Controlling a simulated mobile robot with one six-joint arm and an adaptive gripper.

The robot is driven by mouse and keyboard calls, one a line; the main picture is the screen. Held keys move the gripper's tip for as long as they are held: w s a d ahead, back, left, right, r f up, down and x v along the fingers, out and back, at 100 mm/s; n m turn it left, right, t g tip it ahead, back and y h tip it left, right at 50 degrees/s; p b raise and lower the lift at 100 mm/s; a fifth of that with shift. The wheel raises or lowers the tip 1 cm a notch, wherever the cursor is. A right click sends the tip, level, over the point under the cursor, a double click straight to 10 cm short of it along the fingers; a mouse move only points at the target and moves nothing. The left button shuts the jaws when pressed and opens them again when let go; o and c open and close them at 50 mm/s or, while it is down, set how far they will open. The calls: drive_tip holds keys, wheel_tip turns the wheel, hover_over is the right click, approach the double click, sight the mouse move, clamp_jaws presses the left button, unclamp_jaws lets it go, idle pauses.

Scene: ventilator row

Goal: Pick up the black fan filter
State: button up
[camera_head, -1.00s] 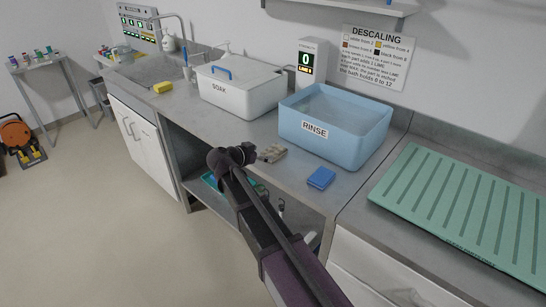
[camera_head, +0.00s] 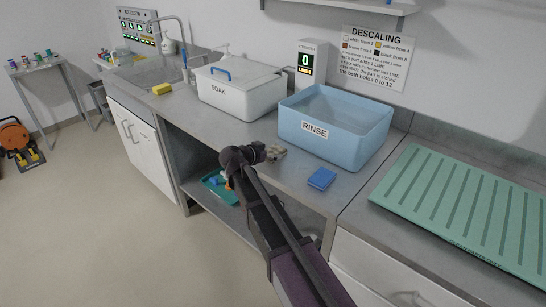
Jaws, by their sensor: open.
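I cannot make out a black fan filter in this view. A teal tray (camera_head: 217,196) with small blue, white and orange items stands on the open shelf under the counter. My dark arm reaches up from the bottom middle, and its bent joint is in front of the counter edge, just right of the tray. The arm also hides part of the shelf.
On the counter are a white SOAK tub (camera_head: 240,95), a blue RINSE basin (camera_head: 335,130), a blue sponge (camera_head: 321,179), a yellow sponge (camera_head: 162,90) and beige cloth-like items (camera_head: 278,153) partly behind my arm. A green ribbed mat (camera_head: 465,205) lies right.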

drive_tip(key=shift+w+d+f, duration=0.3)
drive_tip(key=shift+w+d, duration=0.1)
drive_tip(key=shift+w, duration=0.15)
drive_tip(key=c, duration=0.7)
